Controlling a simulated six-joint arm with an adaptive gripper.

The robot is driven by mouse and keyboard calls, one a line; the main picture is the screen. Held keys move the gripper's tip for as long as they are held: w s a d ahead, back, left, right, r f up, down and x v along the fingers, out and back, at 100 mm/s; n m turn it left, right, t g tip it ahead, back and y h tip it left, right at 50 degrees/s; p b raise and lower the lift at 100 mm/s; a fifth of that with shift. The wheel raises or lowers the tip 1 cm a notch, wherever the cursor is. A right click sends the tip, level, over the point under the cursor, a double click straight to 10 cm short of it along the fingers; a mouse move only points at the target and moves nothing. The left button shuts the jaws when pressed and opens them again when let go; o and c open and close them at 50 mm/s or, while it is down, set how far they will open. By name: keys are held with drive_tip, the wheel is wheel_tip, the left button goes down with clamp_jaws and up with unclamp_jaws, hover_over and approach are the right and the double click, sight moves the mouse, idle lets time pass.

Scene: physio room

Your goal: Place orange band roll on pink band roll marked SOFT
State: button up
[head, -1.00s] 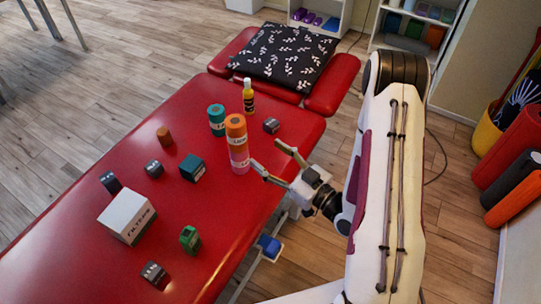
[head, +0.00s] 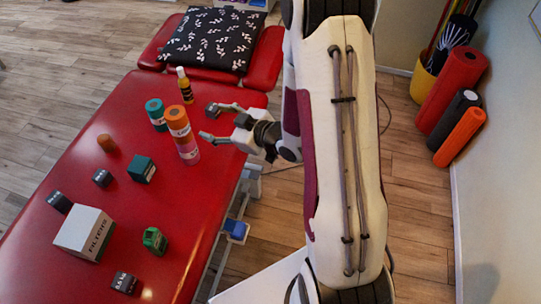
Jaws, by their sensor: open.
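The orange band roll (head: 177,120) stands upright on top of the pink band roll (head: 188,152), and the two form one tall stack on the red treatment table. The orange roll looks roughly in line with the pink one. The marking on the pink roll is too small to read. My gripper (head: 208,121) is open and empty, just right of the stack. Its two fingers point left toward the stack, and a small gap shows between their tips and the rolls.
A dark weight (head: 213,109) lies by the upper finger. A white box (head: 84,233), a green item (head: 154,240) and several small blocks stand nearer.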

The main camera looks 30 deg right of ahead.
drive_tip(key=s+d+r+m+g+h, duration=0.2)
drive_tip(key=s+d+r+h, duration=0.15)
drive_tip(key=r, duration=0.35)
drive_tip(key=s+d+r+m+g+h, duration=0.1)
drive_tip(key=s+d+r+m+h, duration=0.1)
drive_tip(key=s+d+r+h, duration=0.3)
drive_tip(key=s+a+r+m+g+y, duration=0.1)
drive_tip(key=s+a+r, duration=0.1)
drive_tip(key=s, duration=0.5)
drive_tip(key=s+a+r+m+g, duration=0.1)
drive_tip(key=s+a+r, duration=0.2)
drive_tip(key=s, duration=0.3)
drive_tip(key=s+a+r+m+g+y, duration=0.1)
drive_tip(key=s+a+r+m, duration=0.1)
drive_tip(key=s, duration=0.5)
drive_tip(key=shift+s+a+r+g+y, duration=0.25)
drive_tip(key=shift+s+a+g+y, duration=0.15)
drive_tip(key=shift+a, duration=0.35)
